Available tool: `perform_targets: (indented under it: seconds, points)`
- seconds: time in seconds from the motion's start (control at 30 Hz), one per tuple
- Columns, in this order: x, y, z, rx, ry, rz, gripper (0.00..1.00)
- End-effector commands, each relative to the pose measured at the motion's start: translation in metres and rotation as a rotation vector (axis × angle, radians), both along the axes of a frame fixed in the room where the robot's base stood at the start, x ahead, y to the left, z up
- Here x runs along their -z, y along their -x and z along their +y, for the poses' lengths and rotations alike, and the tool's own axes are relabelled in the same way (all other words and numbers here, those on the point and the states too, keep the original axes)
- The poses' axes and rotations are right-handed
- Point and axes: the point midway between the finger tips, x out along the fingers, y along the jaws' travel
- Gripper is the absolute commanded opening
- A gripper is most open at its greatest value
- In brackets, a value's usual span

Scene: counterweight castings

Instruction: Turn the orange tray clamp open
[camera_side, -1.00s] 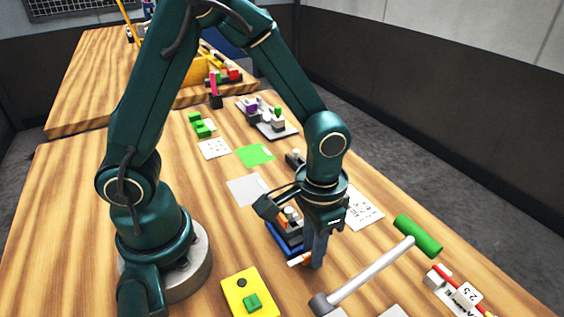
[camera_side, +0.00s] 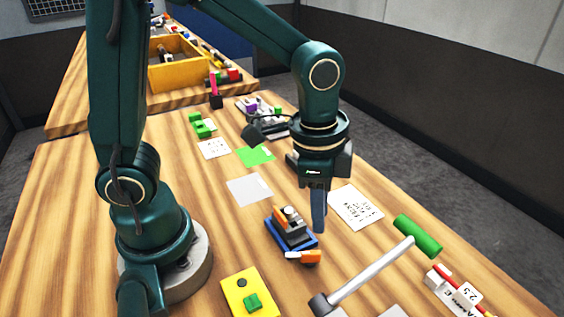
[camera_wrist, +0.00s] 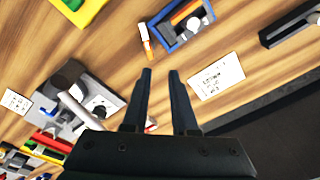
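The orange tray clamp (camera_side: 308,257) is a short bar with a pale end, lying at the near edge of a small blue tray (camera_side: 272,240). In the wrist view the clamp (camera_wrist: 145,34) sticks out beside the blue tray (camera_wrist: 157,33). The tray holds grey and orange parts. My gripper (camera_side: 319,228) points down, above and to the right of the tray, apart from the clamp. In the wrist view my gripper (camera_wrist: 161,72) has its two fingers apart, with nothing held between them. The clamp's pivot is too small to make out.
Bare wood surrounds a grey square (camera_side: 250,189) behind the tray.

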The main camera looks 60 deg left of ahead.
Motion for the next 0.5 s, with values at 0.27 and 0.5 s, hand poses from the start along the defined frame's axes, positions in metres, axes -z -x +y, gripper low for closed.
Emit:
perform_targets:
  seconds: [0.27, 0.5]
  points:
    - [-0.035, 0.002, 0.019, -0.116, 0.032, -0.117, 0.26]
    - [-0.059, 0.011, 0.033, -0.24, 0.06, -0.199, 0.26]
